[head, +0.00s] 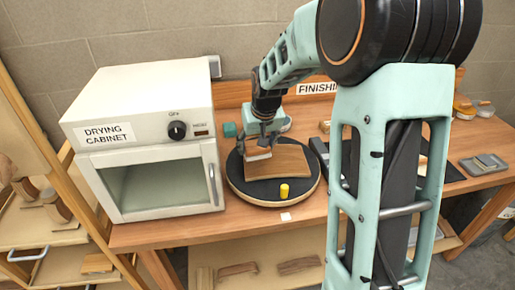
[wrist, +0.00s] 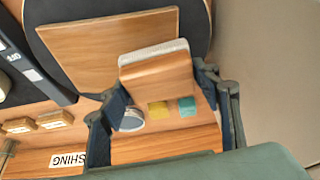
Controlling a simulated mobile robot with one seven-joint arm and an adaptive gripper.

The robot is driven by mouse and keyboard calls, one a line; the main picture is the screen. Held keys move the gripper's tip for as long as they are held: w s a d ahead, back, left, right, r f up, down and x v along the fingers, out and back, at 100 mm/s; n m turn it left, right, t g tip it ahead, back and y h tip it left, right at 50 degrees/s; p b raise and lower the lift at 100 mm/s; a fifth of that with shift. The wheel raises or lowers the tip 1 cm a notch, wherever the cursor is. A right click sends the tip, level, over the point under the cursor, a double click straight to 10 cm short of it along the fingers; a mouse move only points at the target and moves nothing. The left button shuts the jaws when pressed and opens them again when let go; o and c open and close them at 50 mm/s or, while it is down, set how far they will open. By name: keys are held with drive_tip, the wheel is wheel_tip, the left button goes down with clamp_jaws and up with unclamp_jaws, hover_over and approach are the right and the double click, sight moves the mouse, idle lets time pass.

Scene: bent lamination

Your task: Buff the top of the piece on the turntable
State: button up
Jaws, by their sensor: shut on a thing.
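The piece, a curved wooden panel (head: 285,163), lies on the dark round turntable (head: 243,187) beside the drying cabinet. In the wrist view the panel (wrist: 75,55) shows flat grain on the dark disc (wrist: 190,22). My gripper (head: 263,141) is over the panel's back left part. It is shut on a wooden block with a pale fuzzy pad (head: 257,154). In the wrist view the block (wrist: 158,78) sits between the two fingers of my gripper (wrist: 162,88). The pad is at or just above the panel; I cannot tell whether it touches.
The white drying cabinet (head: 150,135) stands close on the left. A yellow cylinder (head: 284,191) is at the turntable's front. A teal item (head: 230,129) is behind the turntable. A dark mat and a grey tray (head: 483,164) are to the right. My arm hides part of the bench.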

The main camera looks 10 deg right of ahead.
drive_tip(key=shift+r+p, duration=0.55)
drive_tip(key=shift+r, duration=0.65)
